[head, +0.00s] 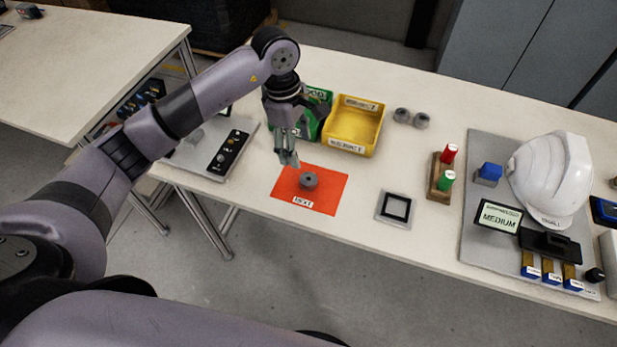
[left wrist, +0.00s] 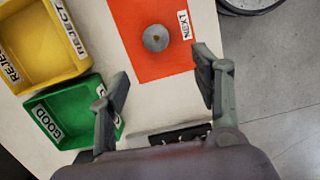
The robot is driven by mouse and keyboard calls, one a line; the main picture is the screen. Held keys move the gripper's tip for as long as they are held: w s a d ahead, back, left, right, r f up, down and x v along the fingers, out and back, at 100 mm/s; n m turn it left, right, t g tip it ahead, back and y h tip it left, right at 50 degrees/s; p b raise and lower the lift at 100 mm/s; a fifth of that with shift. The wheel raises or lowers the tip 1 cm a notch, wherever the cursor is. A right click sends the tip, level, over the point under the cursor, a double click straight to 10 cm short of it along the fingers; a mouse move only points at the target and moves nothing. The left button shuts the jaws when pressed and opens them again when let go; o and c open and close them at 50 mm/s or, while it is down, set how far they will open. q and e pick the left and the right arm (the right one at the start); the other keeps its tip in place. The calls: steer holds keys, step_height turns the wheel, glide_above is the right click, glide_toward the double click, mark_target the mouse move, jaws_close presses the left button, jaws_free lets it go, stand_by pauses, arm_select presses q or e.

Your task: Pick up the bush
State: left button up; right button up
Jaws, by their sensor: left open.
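A small grey round bush (head: 309,180) with a hole in its top sits on an orange mat (head: 335,183) labelled NEXT. In the left wrist view the bush (left wrist: 156,38) lies on the orange mat, ahead of the fingertips and between their lines. My left gripper (head: 288,159) points down near the mat's upper left corner, up and left of the bush in the head view. In the left wrist view its fingers (left wrist: 163,72) are apart with nothing between them. My right gripper is not in view.
A green GOOD bin (head: 308,128) and a yellow REJECT bin (head: 353,125) stand behind the mat. Two more grey bushes (head: 411,118) stand right of them. A black-framed square (head: 395,208), a wooden block with red and green pegs (head: 440,178) and a white helmet (head: 550,178) are farther right.

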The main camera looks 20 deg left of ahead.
arm_select(q)
steer(key=p, duration=0.1)
glide_above(307, 175)
steer(key=s, duration=0.1)
steer(key=f, duration=0.6)
steer(key=shift+s+a+f, duration=0.15)
steer(key=shift+a, duration=0.25)
steer(key=f+p, duration=0.1)
steer(key=f, duration=0.1)
steer(key=d+f+p, duration=0.1)
steer(key=f, duration=0.1)
steer(key=shift+d, duration=0.1)
steer(key=shift+w+f, duration=0.2)
steer(key=shift+f, duration=0.4)
steer(key=shift+c, duration=0.5)
steer(key=c, duration=1)
